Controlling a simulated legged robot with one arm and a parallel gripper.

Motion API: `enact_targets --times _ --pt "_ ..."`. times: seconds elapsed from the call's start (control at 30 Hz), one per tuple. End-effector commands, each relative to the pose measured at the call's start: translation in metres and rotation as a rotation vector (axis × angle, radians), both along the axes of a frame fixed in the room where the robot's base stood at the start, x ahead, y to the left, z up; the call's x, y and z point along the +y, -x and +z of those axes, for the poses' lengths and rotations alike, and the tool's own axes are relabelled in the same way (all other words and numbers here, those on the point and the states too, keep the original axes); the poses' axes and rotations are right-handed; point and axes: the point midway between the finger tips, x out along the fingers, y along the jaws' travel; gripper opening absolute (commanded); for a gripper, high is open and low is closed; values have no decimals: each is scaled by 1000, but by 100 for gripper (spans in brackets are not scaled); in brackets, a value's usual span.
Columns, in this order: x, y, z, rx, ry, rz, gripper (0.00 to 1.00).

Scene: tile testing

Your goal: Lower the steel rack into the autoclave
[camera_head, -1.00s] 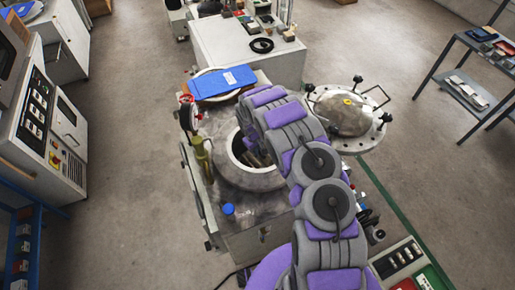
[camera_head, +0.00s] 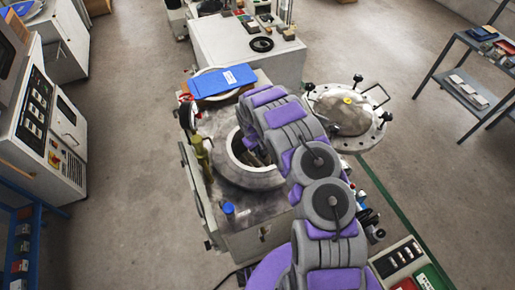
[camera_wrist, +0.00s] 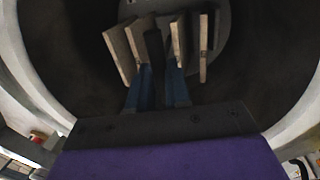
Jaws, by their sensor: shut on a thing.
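The autoclave is the round, thick-rimmed vessel (camera_head: 245,178) in the middle of the head view, with its mouth open. In the wrist view its pale inner rim (camera_wrist: 32,65) curves around a dark chamber. My gripper (camera_wrist: 158,76) is inside the mouth, its blue fingers shut on a dark upright part of the steel rack (camera_wrist: 155,48). Several pale tile slabs stand upright in the rack on both sides of the fingers. The rack's base is too dark to tell whether it touches the chamber floor. In the head view my arm hides most of the rack and my gripper.
The round lid (camera_head: 345,110) with clamp knobs stands open right of the vessel. A pressure gauge (camera_head: 187,115) rises at the left. A control cabinet (camera_head: 48,130) stands at far left.

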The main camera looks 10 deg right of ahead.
Motion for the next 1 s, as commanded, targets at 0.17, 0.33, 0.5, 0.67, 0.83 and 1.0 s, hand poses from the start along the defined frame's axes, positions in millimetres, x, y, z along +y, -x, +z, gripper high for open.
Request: enact_targets --times 0.17,0.33,0.5,0.67,0.83,1.0 --pt "0 -1 -1 -4 0 0 0" --pt "0 -1 -1 -4 0 0 0" --pt "0 -1 -1 -3 0 0 19" --pt "0 -1 -1 -2 0 0 35" --pt "0 -1 -2 0 0 0 48" --pt "0 -1 -3 1 0 0 48"
